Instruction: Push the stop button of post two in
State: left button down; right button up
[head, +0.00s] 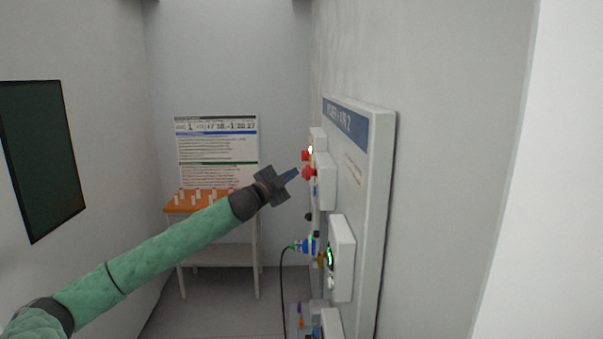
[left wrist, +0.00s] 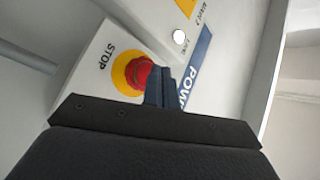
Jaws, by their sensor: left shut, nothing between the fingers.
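The red stop button (head: 309,173) sticks out from a white box (head: 327,180) on the wall panel whose blue header ends in a 2. In the left wrist view the red button (left wrist: 140,76) sits on a yellow ring (left wrist: 119,74) beside the word STOP. My left gripper (head: 296,173) is shut and empty, its fingertips just left of the button in the head view. In the left wrist view the shut fingers (left wrist: 161,82) overlap the button's right edge. I cannot tell whether they touch it. My right gripper is not in view.
Another small red knob (head: 305,156) sits on a box just above. Below are a blue connector with a black cable (head: 308,245) and a larger white box (head: 342,257). An orange-topped table (head: 178,206) with small white items stands at the back. A dark screen (head: 42,160) hangs left.

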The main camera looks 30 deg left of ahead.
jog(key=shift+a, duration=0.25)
pick_arm(q)
jog(key=shift+d, duration=0.1)
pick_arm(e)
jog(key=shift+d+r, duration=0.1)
pick_arm(q)
jog(key=shift+w+d+p, duration=0.25)
jog(key=shift+d+p, duration=0.05)
jog(key=shift+d, duration=0.05)
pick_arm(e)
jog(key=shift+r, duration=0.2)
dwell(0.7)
pick_arm(q)
jog(key=shift+a, duration=0.15)
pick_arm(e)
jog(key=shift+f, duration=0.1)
pick_arm(q)
jog(key=shift+s+a+b, duration=0.3)
jog(key=shift+s+a, duration=0.15)
jog(key=shift+a, duration=0.15)
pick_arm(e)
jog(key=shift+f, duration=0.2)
